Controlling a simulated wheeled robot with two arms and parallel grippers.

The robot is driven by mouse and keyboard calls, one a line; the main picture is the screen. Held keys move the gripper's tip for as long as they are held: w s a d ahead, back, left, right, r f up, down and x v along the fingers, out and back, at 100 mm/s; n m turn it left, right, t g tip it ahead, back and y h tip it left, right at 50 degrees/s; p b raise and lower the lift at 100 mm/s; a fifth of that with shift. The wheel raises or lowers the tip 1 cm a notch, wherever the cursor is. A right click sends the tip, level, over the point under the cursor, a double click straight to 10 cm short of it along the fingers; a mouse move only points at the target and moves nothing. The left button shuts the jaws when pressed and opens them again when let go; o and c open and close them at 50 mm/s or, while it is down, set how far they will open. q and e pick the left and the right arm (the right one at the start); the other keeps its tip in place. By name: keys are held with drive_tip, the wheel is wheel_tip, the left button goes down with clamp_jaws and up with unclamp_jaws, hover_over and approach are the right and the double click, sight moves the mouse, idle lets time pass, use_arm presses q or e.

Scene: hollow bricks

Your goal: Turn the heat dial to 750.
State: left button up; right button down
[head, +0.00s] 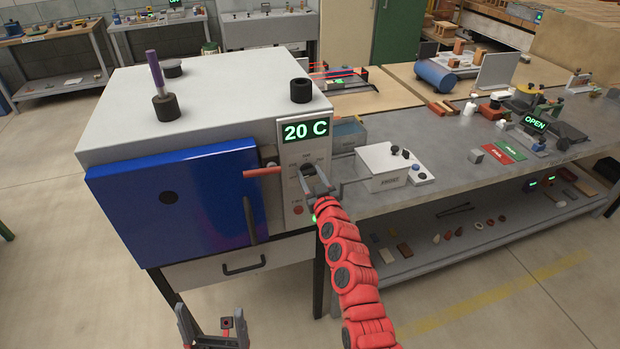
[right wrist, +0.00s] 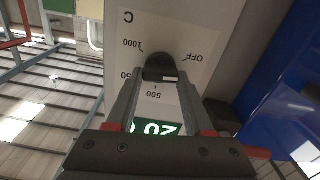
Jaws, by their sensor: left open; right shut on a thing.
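The heat dial (head: 307,170) is a small dark knob on the pale front panel of a furnace (head: 200,100). My right gripper (head: 318,190) reaches it from the front. In the right wrist view the dark knob (right wrist: 160,66) sits between the fingertips, which are shut on it. The scale around it shows OFF, 500 and 1000 upside down; a number at the left is partly hidden by a finger. A pale mark shows on the knob, but its exact setting is unclear. The green display (head: 306,131) reads 20 C. My left gripper (head: 213,322) is open and empty, low in front.
A grey bench (head: 440,180) with a white box (head: 390,165) and small items adjoins at the right. The floor in front is clear.

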drive_tip(key=m+b, duration=0.1)
drive_tip(key=m, duration=0.3)
drive_tip(key=shift+d+m, duration=0.15)
drive_tip(key=shift+m, duration=0.15)
drive_tip(key=m, duration=0.3)
drive_tip(key=shift+d+m+b, duration=0.1)
drive_tip(key=shift+m+b, duration=0.25)
drive_tip(key=shift+m, duration=0.05)
drive_tip(key=m, duration=0.4)
drive_tip(key=shift+w+d+f, duration=0.1)
drive_tip(key=m, duration=0.5)
drive_tip(key=shift+f, duration=0.1)
drive_tip(key=m, duration=0.3)
drive_tip(key=shift+f+m, duration=0.1)
drive_tip(key=shift+m, duration=0.2)
drive_tip(key=m, duration=0.8)
drive_tip(key=shift+f, duration=0.2)
drive_tip(key=shift+a+f+m, duration=0.1)
drive_tip(key=shift+a+m, duration=0.1)
drive_tip(key=shift+m, duration=0.8)
